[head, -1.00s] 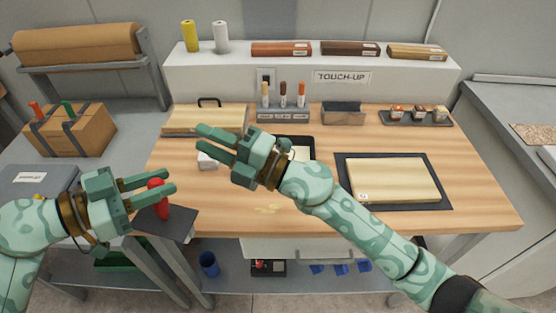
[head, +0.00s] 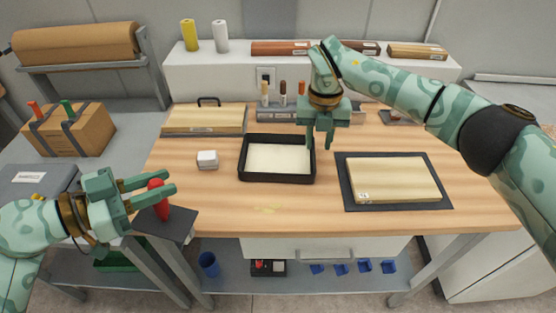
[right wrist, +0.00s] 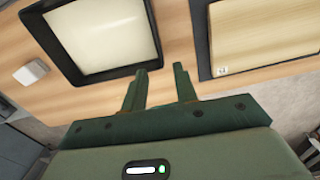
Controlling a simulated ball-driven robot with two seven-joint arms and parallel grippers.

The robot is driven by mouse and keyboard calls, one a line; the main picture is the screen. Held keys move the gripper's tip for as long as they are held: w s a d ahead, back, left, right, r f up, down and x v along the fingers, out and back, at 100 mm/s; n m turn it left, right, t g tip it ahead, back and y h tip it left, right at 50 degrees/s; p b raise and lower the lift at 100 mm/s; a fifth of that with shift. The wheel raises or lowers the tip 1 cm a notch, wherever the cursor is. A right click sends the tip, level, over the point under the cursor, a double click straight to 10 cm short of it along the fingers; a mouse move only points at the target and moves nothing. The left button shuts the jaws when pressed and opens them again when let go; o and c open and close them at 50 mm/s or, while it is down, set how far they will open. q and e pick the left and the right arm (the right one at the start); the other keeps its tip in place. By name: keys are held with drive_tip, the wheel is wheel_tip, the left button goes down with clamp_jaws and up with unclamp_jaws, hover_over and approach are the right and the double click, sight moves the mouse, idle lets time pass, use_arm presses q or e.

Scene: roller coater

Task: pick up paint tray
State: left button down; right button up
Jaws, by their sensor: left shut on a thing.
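The paint tray, a black rectangular tray (head: 278,181) with a cream inside, lies flat on the wooden workbench. It also shows at the upper left of the right wrist view (right wrist: 112,73). My right gripper (head: 319,147) points down over the tray's right edge, its fingers apart with nothing between them. In the right wrist view the fingertips (right wrist: 162,70) are just right of the tray's near corner, apparently not touching it. My left gripper (head: 172,182) is shut on a red object (head: 157,203) at the bench's left side, over a small dark shelf.
A white block (head: 207,160) sits left of the tray. A pale board on a dark mat (head: 347,190) lies to the right. A wooden panel with a handle (head: 205,120) is behind left, and a marker holder (head: 268,116) stands behind.

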use_arm(q)
drive_tip(key=shift+w+f, duration=0.1)
drive_tip(key=shift+f, duration=0.35)
use_arm(e)
wheel_tip(320, 180, down, 4)
use_arm(q)
drive_tip(key=shift+f+b, duration=0.4)
drive_tip(key=shift+b, duration=0.25)
use_arm(e)
drive_tip(key=f, duration=0.2)
drive_tip(key=s+f, duration=0.1)
drive_tip(key=f, duration=0.1)
drive_tip(key=shift+f, duration=0.35)
use_arm(q)
drive_tip(key=shift+f, duration=0.1)
use_arm(e)
drive_tip(key=shift+f, duration=0.3)
clamp_jaws()
